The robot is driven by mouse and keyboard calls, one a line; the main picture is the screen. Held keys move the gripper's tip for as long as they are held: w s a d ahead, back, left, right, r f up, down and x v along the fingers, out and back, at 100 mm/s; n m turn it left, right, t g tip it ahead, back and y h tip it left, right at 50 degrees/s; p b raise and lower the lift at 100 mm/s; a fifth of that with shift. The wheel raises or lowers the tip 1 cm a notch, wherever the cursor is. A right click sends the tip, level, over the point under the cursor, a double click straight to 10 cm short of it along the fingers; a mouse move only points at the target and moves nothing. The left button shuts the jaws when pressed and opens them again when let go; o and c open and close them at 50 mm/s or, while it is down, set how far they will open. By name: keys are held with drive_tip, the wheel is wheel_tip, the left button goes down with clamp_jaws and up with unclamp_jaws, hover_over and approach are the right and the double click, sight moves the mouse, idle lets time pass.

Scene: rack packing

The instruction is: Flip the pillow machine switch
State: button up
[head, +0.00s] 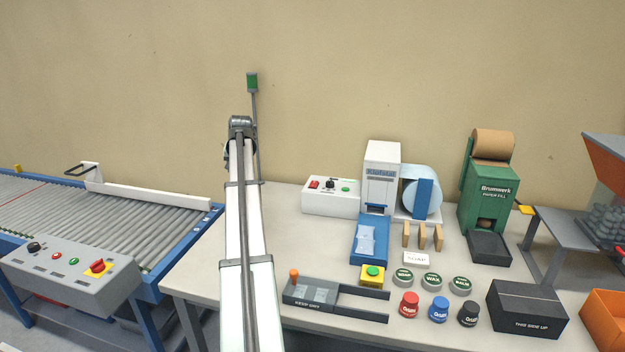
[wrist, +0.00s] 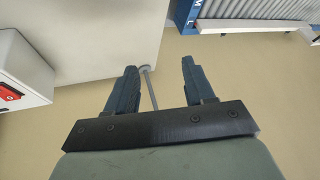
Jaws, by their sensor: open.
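The pillow machine (head: 381,165) is a white unit with a light blue film roll (head: 420,192) and a blue front chute, standing at the back of the table. A white control box (head: 331,204) to its left carries a red switch (head: 314,184), a dark knob and a green button. In the wrist view the red switch (wrist: 8,92) shows at the left edge on the white box (wrist: 28,65). My gripper (wrist: 159,68) is open and empty, apart from the box, with the switch outside its fingers. In the head view my arm hides the gripper.
A thin pole with a green top (head: 252,82) stands beside my arm at the table's back. A roller conveyor (head: 150,210) is on the left. A green paper-fill machine (head: 487,199) stands right of the pillow machine. Tins, jars and a black box (head: 528,311) occupy the front right.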

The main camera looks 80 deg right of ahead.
drive_tip(key=s+d+r+m+g, duration=0.2)
drive_tip(key=s+d+r, duration=0.1)
drive_tip(key=s, duration=0.9)
drive_tip(key=s+d+r+m+g, duration=0.1)
drive_tip(key=s+d+r+g, duration=0.15)
drive_tip(key=s, duration=0.95)
approach(314, 183)
drive_tip(key=shift+t, duration=0.25)
drive_tip(key=x, duration=0.7)
drive_tip(key=shift+s+d, duration=0.15)
drive_tip(key=shift+s, duration=0.05)
clamp_jaws()
